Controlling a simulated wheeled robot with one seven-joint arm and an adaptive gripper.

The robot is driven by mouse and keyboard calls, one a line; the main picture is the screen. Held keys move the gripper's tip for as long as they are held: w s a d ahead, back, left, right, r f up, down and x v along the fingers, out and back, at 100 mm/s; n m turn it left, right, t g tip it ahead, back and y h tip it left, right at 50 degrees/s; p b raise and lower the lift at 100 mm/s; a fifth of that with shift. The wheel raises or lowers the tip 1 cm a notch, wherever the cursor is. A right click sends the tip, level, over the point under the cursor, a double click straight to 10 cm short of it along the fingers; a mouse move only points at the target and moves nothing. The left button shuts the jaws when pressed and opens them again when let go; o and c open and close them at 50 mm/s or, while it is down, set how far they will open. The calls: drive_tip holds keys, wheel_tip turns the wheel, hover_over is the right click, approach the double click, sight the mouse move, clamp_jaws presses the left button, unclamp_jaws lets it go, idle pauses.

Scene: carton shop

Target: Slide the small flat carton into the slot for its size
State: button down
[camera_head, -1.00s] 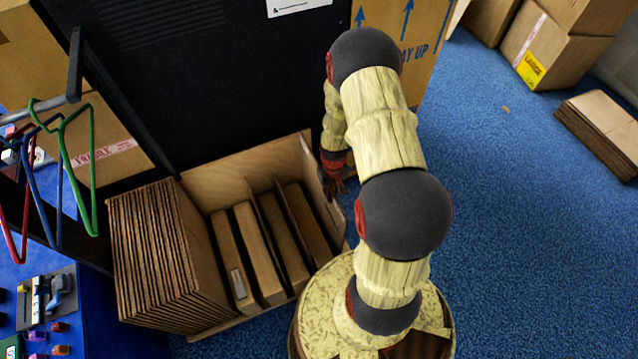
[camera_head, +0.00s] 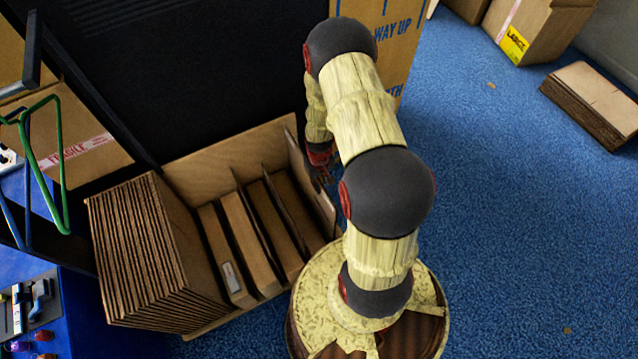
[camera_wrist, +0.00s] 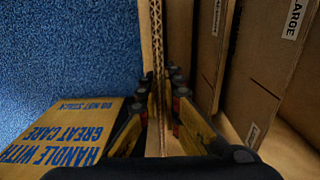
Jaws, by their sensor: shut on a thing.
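A box-like rack (camera_head: 215,150) with upright dividers stands on the floor left of my arm. Brown cartons (camera_head: 247,240) stand in its slots. My gripper (camera_head: 321,170) is low at the rack's right side, partly hidden by my arm. In the wrist view my gripper (camera_wrist: 158,100) is shut on a thin upright brown panel with a corrugated edge, which looks like the small flat carton (camera_wrist: 157,35). Its lower part is hidden. I cannot tell whether the carton is inside a slot.
A stack of flattened cardboard (camera_head: 150,250) stands at the rack's left. A printed carton (camera_wrist: 60,135) lies left of my gripper in the wrist view. Blue floor (camera_head: 500,230) is clear on the right, with a flat cardboard pile (camera_head: 590,100) beyond. A black panel (camera_head: 200,70) stands behind.

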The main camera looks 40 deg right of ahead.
sight(319, 198)
drive_tip(key=shift+f+b, duration=5.45)
drive_tip(key=shift+f, duration=2.5)
drive_tip(key=shift+f+b, duration=0.3)
drive_tip(key=shift+f, duration=3.1)
drive_tip(key=c, duration=2)
unclamp_jaws()
drive_tip(key=shift+c, duration=0.2)
drive_tip(key=shift+o, duration=0.6)
drive_tip(key=shift+r, duration=0.1)
wheel_tip(319, 198, up, 12)
drive_tip(key=shift+f, duration=0.15)
